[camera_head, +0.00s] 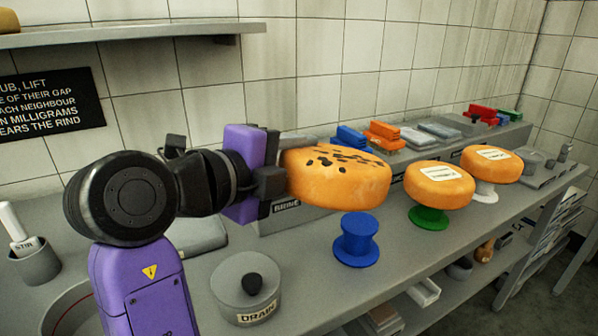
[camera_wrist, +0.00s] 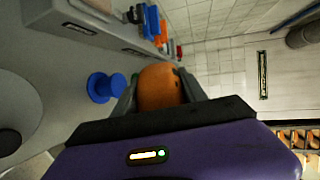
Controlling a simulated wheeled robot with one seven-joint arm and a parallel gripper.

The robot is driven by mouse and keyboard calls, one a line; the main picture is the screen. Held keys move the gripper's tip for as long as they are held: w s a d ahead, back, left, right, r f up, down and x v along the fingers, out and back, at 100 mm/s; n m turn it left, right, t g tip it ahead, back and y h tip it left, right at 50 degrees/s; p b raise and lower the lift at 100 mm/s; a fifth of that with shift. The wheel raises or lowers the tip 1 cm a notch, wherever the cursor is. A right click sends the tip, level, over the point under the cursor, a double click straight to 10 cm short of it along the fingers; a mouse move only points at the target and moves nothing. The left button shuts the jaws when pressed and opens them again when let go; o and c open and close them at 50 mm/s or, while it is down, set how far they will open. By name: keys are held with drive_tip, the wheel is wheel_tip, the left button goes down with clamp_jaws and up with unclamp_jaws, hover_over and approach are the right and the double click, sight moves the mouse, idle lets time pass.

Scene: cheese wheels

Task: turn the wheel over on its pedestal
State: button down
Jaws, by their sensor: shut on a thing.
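An orange cheese wheel (camera_head: 345,190) with dark spots on its upper face is held in the air, slightly tilted, above and apart from the blue pedestal (camera_head: 356,240). My gripper (camera_head: 278,178) is shut on the wheel's left edge. In the wrist view the wheel (camera_wrist: 158,88) sits between the two fingers of my gripper (camera_wrist: 158,95), and the blue pedestal (camera_wrist: 105,87) stands empty to the left. The wheel's underside is hidden.
Two more orange wheels with white labels stand to the right, one on a green pedestal (camera_head: 428,216) and one on a white pedestal (camera_head: 485,192). A grey lidded pot (camera_head: 245,297) marked DRAIN stands at the front. Coloured blocks line the raised ledge behind.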

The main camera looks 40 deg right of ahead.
drive_tip(key=shift+f+h+b, duration=0.15)
drive_tip(key=shift+h+b, duration=0.85)
drive_tip(key=shift+b, duration=0.75)
drive_tip(key=shift+h+b, duration=0.4)
drive_tip(key=shift+b, duration=0.2)
drive_tip(key=shift+a+r, duration=0.15)
drive_tip(key=shift+r, duration=0.05)
